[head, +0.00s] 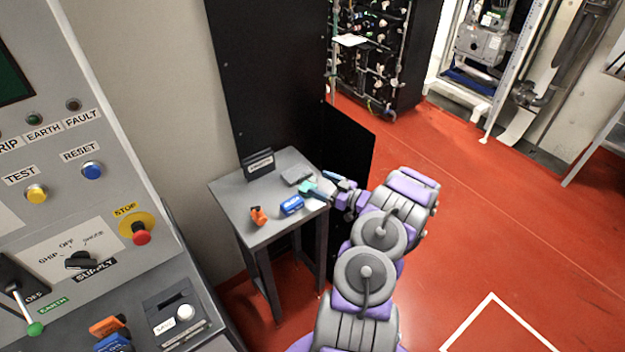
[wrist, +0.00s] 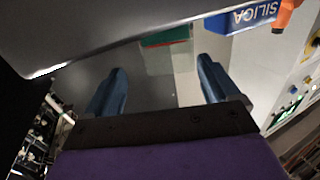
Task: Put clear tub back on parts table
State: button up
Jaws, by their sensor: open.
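The parts table (head: 235,192) is a small grey-topped stand beside the black panel. My gripper (head: 322,187) is at its right edge, low over the top. In the wrist view my gripper (wrist: 160,82) has its two blue-grey fingers spread wide, with nothing visibly clamped. A green item (wrist: 165,38) with a red edge lies beyond the fingertips, and a pale, see-through patch (wrist: 157,62) shows below it. This patch may be the clear tub, but I cannot tell for sure. In the head view a teal item (head: 307,186) shows by the fingertips.
On the table are a blue silica box (head: 291,204), an orange item (head: 258,216), a grey flat item (head: 297,175) and a black labelled holder (head: 259,164). The silica box (wrist: 240,17) also shows in the wrist view. A control panel (head: 90,215) stands left. Red floor is open at right.

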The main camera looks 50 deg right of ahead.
jog(key=shift+s+p, duration=0.5)
jog(key=shift+s, duration=2.85)
jog(key=w+r+g+h, duration=0.35)
jog(key=w+r, duration=0.85)
jog(key=w, duration=0.4)
jog(key=w+a+r+m+g+h, duration=0.25)
jog(key=a+r+g, duration=0.25)
jog(key=a+r, duration=0.6)
jog(key=s+a+r+g, duration=0.1)
jog(key=s+a+g, duration=0.1)
jog(key=s+a, duration=0.6)
jog(key=s+a+r+g, duration=0.2)
jog(key=s+a+g, duration=0.15)
jog(key=a, duration=0.75)
jog(key=s+a+g+y, duration=0.1)
jog(key=s+a+g, duration=0.1)
jog(key=s+a, duration=0.4)
jog(key=s+a+g+y, duration=0.1)
jog(key=s+a, duration=0.5)
jog(key=s, duration=0.6)
jog(key=s+a+g+y, duration=0.1)
jog(key=s+a+g, duration=0.1)
jog(key=s+a, duration=0.5)
jog(key=s+n, duration=0.1)
jog(key=s, duration=0.2)
jog(key=shift+g, duration=0.3)
